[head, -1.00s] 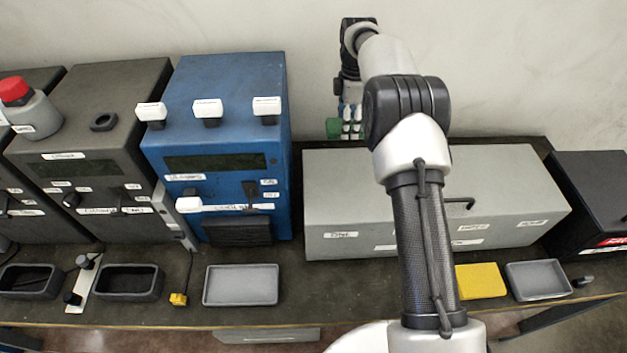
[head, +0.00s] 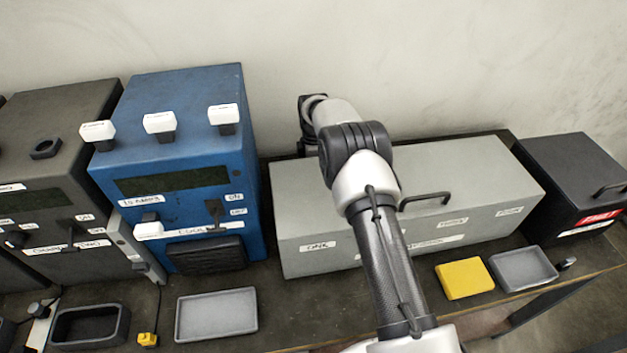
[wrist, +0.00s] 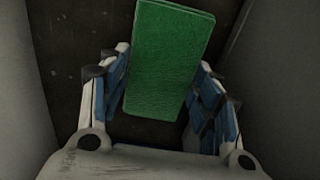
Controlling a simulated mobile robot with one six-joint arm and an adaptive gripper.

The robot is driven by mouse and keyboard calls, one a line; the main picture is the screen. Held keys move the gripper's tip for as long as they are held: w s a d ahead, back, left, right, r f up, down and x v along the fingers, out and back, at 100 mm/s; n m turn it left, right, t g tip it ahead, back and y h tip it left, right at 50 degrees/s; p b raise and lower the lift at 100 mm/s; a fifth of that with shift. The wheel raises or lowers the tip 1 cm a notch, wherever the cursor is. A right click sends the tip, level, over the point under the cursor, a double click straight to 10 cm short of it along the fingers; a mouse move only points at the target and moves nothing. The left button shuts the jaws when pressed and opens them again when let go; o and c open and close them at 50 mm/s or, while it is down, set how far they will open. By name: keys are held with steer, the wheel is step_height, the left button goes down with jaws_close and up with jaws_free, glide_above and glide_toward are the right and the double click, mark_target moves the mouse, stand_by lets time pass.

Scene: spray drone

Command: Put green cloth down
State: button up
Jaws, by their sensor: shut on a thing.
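The green cloth (wrist: 168,58) is a flat rectangular pad in the wrist view. It sits between the two blue-and-white fingers of my gripper (wrist: 160,95), which is shut on it. A dark surface shows beneath the cloth; I cannot tell whether they touch. In the head view my wrist is behind the grey box labelled in front (head: 300,205), near the wall. The fingers and the cloth are hidden there by the box and my arm.
A blue device (head: 180,130) with white knobs stands left of the grey box. A black box (head: 572,180) stands right. A yellow pad (head: 464,278) and grey trays (head: 216,316) (head: 523,268) lie along the bench front. In the wrist view, pale upright surfaces flank the gripper closely.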

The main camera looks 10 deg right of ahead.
steer(key=shift+f, duration=0.75)
steer(key=shift+f, duration=0.1)
steer(key=o, duration=1.4)
steer(key=shift+f, duration=0.1)
